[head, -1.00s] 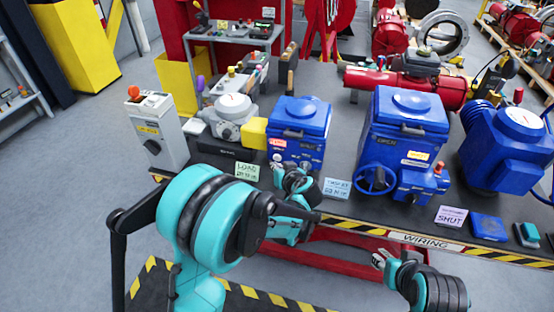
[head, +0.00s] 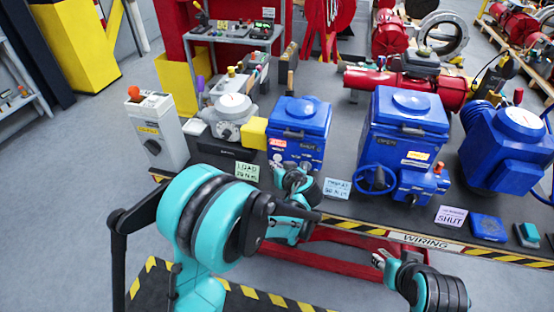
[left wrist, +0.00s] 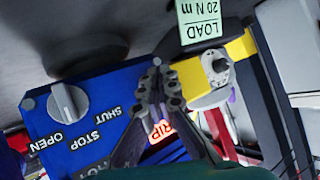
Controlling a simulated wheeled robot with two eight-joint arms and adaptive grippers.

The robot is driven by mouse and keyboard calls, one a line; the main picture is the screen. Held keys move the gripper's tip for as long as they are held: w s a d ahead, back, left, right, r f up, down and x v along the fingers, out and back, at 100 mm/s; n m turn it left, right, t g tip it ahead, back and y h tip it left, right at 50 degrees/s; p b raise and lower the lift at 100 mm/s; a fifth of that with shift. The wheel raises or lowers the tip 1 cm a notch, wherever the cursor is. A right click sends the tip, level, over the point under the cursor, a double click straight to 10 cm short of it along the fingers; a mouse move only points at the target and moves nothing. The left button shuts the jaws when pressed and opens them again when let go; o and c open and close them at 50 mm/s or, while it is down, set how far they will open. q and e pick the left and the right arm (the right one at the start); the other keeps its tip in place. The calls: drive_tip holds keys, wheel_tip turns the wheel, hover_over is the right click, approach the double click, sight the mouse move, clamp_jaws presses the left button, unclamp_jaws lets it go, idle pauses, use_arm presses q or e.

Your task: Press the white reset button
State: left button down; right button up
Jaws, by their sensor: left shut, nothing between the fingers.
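The smaller blue actuator (head: 300,117) stands on the bench, with a red-and-white label on its front. The left wrist view shows its blue face (left wrist: 92,82) upside down, with a grey selector knob (left wrist: 67,101) marked OPEN, STOP, SHUT and a red TRIP label (left wrist: 161,131). A small pale round piece (left wrist: 28,103) sits beside the knob; I cannot tell whether it is a button. I cannot pick out the white reset button for certain. My left gripper (left wrist: 157,68) is shut and empty, in front of this face; contact is unclear. My right gripper (head: 377,260) is low at the bench's front.
A yellow block (head: 253,132) and a grey valve unit (head: 233,115) stand left of the actuator. A green load card (head: 247,171) and a blue card (head: 337,188) are near the front edge. A larger blue actuator with handwheel (head: 375,180) stands to the right.

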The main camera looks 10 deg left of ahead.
use_arm(q)
drive_tip(key=shift+w, duration=0.1)
idle(0.4)
drive_tip(key=shift+w, duration=0.35)
drive_tip(key=shift+w, duration=0.45)
idle(0.6)
drive_tip(key=shift+s, duration=0.15)
drive_tip(key=shift+s+b, duration=0.3)
drive_tip(key=shift+s, duration=0.45)
drive_tip(key=s, duration=0.5)
drive_tip(key=shift+a, duration=0.1)
idle(0.9)
